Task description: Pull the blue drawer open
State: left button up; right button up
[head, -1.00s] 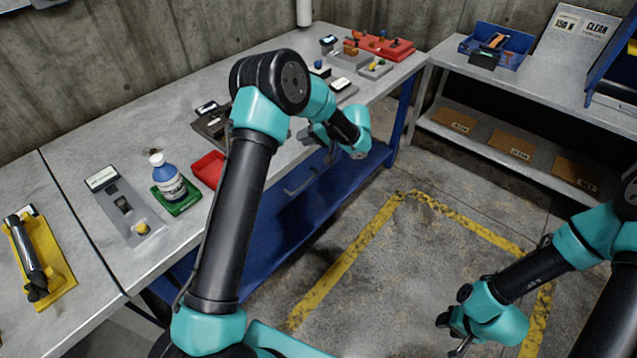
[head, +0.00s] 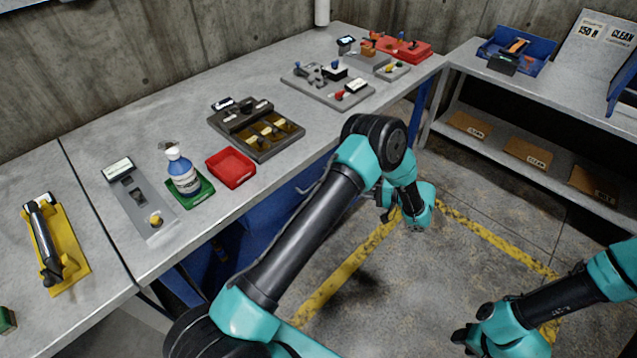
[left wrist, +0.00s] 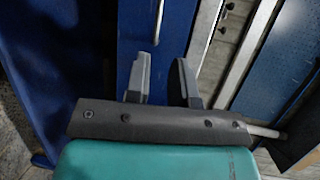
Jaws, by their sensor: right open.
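The blue drawer (left wrist: 183,25) shows in the left wrist view as a blue front with a thin pale bar handle (left wrist: 159,20). My left gripper (left wrist: 163,78) is open and empty, with a gap between its two dark fingers. The handle lies beyond the fingertips, roughly in line with the gap and apart from them. In the head view, my left gripper (head: 385,208) hangs off the table's front side, and my left arm hides much of the blue front below the tabletop. My right gripper (head: 462,342) is open and empty over the floor at the lower right.
The grey table (head: 110,140) holds a blue-white bottle (head: 183,176) on a green tray, a red tray (head: 231,167), a dark sorting box (head: 262,128) and a yellow holder (head: 55,245). A shelf (head: 530,95) stands at the right. Open floor lies between.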

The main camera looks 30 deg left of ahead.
pick_arm(q)
jog(key=x, duration=1.7)
jog(key=shift+s+a, duration=0.15)
jog(key=shift+a, duration=0.05)
grip_shut()
